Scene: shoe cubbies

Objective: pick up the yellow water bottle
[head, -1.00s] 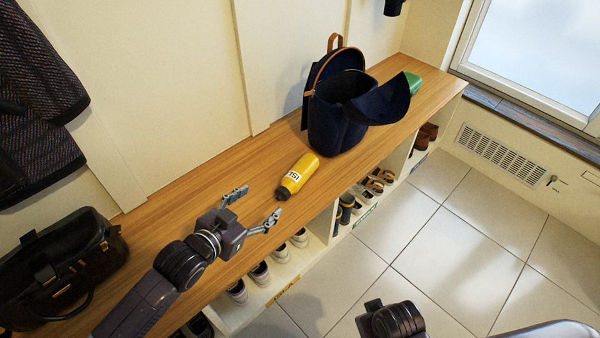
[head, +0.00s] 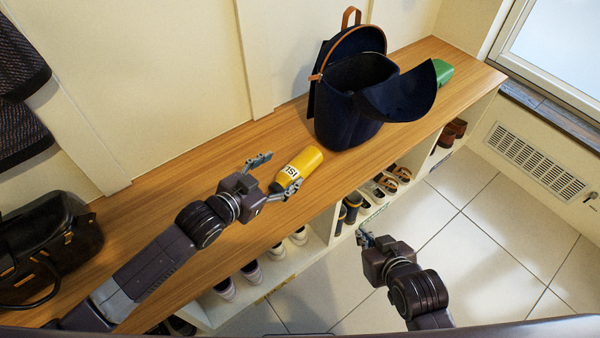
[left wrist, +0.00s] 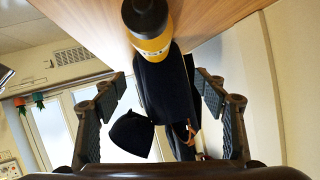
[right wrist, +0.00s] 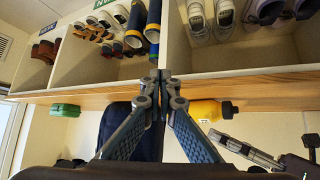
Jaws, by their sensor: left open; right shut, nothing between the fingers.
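The yellow water bottle (head: 298,170) lies on its side on the wooden bench top, its dark cap end toward my left gripper. My left gripper (head: 275,175) is open, with its fingers on either side of the cap end; one finger overlaps the bottle in the head view, and contact cannot be told. In the left wrist view the bottle (left wrist: 150,35) shows cap first at the top, between and beyond the open fingers. My right gripper (head: 364,238) is shut and empty, out in front of the bench. The bottle also shows in the right wrist view (right wrist: 207,110).
An open dark blue backpack (head: 345,110) stands on the bench just beyond the bottle. A green case (head: 442,72) lies behind it. A black handbag (head: 50,245) sits at the left. Cubbies with shoes (head: 398,174) are under the bench top (head: 180,185). The tiled floor is clear.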

